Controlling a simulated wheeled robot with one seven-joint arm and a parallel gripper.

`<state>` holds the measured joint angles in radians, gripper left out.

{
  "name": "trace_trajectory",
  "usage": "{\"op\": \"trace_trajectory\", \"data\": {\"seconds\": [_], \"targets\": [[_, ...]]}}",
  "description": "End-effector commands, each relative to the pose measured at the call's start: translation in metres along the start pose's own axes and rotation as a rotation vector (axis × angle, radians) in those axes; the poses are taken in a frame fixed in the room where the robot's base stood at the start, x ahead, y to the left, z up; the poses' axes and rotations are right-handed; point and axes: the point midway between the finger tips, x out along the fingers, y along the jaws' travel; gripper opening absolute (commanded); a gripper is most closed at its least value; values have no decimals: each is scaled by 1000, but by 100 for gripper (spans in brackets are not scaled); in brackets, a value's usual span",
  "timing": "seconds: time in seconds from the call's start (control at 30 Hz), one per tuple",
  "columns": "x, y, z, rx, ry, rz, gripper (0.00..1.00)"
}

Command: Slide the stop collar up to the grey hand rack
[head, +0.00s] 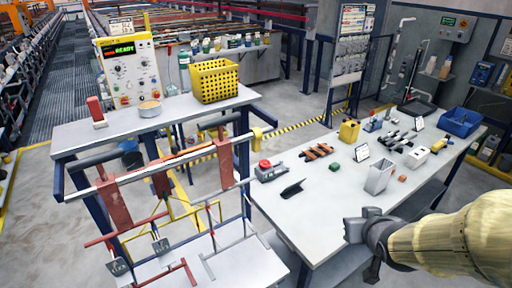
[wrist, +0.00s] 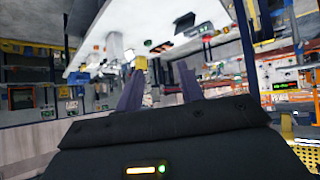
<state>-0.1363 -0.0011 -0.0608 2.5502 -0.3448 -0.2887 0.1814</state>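A long bar (head: 178,162) runs across a blue stand at the left of the head view, with dark red hanging pieces (head: 225,158) along it. A yellow block (head: 257,139) sits at the bar's right end; I cannot tell whether it is the stop collar. A thin grey frame (head: 229,243) stands low beneath the bar; I cannot tell whether it is the grey hand rack. My gripper (head: 352,228) is at the near edge of the right table, well right of the bar. In the wrist view, its fingers (wrist: 160,88) are apart with nothing held between them.
The right table (head: 325,215) carries a grey bin (head: 380,177), a red-topped box (head: 268,171), a black holder (head: 293,188) and a blue tray (head: 460,122). A yellow basket (head: 215,80) stands on the back table. Clear tabletop lies left of my gripper.

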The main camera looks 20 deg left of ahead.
Motion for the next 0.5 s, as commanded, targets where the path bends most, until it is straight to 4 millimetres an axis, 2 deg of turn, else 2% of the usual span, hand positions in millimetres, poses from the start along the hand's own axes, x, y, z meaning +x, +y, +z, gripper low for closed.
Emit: {"op": "trace_trajectory", "data": {"seconds": [0.17, 0.3, 0.4, 0.5], "targets": [[-3, -47, -51, -87, 290, -172, 38], [-24, -92, -81, -136, 493, -354, 38], [-42, -119, -93, -156, 602, -481, 38], [-57, -136, -99, -167, 667, -570, 38]]}}
